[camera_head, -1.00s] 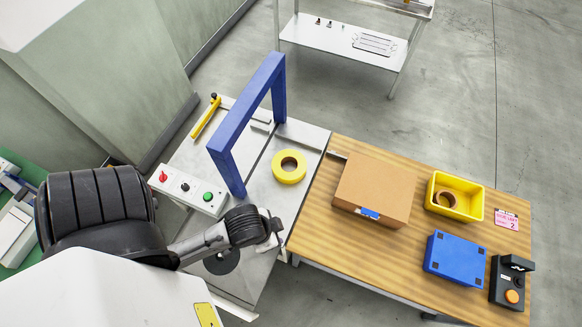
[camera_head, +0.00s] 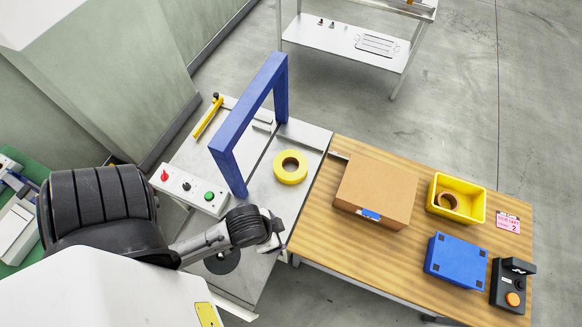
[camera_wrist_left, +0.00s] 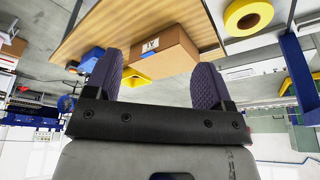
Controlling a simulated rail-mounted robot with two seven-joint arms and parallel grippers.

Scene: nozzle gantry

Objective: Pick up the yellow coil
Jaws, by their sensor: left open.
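The yellow coil (camera_head: 290,167) is a flat ring with a dark inner core. It lies on the grey metal table, to the right of the blue gantry frame (camera_head: 232,140). The coil also shows at the top right of the left wrist view (camera_wrist_left: 248,16). My left gripper (camera_head: 274,240) is over the front part of the metal table, nearer to me than the coil and apart from it. In the left wrist view its two dark fingers (camera_wrist_left: 157,80) are spread wide with nothing between them in grip. My right gripper is not in view.
A closed cardboard box (camera_head: 376,190) stands on the wooden table right of the coil. Beyond it are a yellow bin (camera_head: 474,212) holding a brown roll, a blue box (camera_head: 455,258) and a black button box (camera_head: 508,290). A control panel (camera_head: 188,188) sits left of the gantry.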

